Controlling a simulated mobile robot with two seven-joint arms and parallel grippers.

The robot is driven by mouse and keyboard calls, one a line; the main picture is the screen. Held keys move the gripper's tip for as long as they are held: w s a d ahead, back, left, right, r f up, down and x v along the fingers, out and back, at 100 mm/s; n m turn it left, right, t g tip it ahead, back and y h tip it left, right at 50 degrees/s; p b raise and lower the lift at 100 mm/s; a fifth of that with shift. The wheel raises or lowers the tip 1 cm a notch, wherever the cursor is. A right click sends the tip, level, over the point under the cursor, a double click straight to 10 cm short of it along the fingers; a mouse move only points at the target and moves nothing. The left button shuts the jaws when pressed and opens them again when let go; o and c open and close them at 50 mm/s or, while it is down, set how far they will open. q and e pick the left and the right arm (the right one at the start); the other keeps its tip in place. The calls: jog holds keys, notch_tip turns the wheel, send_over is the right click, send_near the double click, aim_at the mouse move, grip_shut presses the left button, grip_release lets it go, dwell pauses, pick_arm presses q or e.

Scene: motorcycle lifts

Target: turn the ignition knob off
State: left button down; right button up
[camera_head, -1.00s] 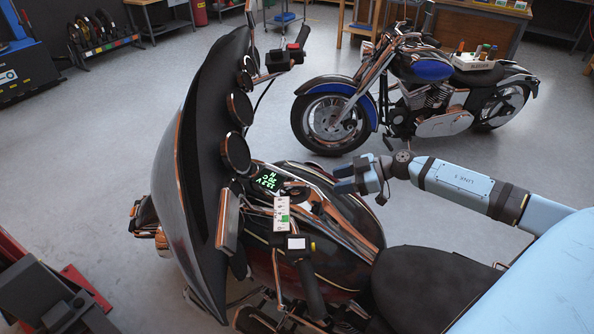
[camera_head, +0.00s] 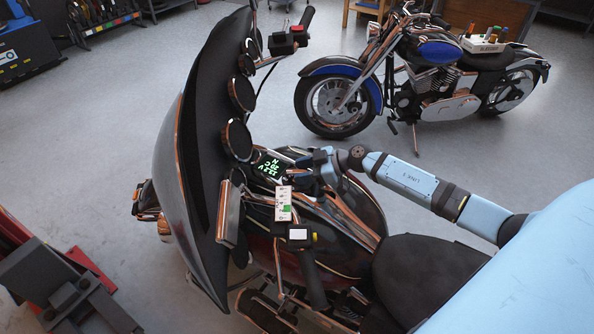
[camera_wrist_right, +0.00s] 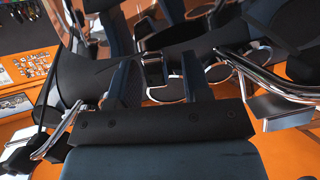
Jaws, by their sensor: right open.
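The black motorcycle's handlebar area shows a small display with green characters (camera_head: 271,167). Below it is a white label plate with a green patch (camera_head: 283,203). I cannot make out the ignition knob for certain in the head view; my right gripper covers part of the console. My right gripper (camera_head: 310,168) is just right of the display, over the front of the tank. In the right wrist view its two fingers (camera_wrist_right: 158,62) are apart, with a dark, chrome-edged part (camera_wrist_right: 154,74) beyond and between them. I cannot tell whether they touch anything. My left gripper is not in view.
Chrome handlebars, a switch box with a red button (camera_head: 288,37) and a lower switch box with a yellow button (camera_head: 299,234) flank the console. The large fairing (camera_head: 195,150) stands left. A blue motorcycle (camera_head: 425,80) stands behind, with clear floor between.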

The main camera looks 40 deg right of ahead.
jog(key=shift+x, duration=0.95)
jog(key=shift+c, duration=0.3)
grip_shut()
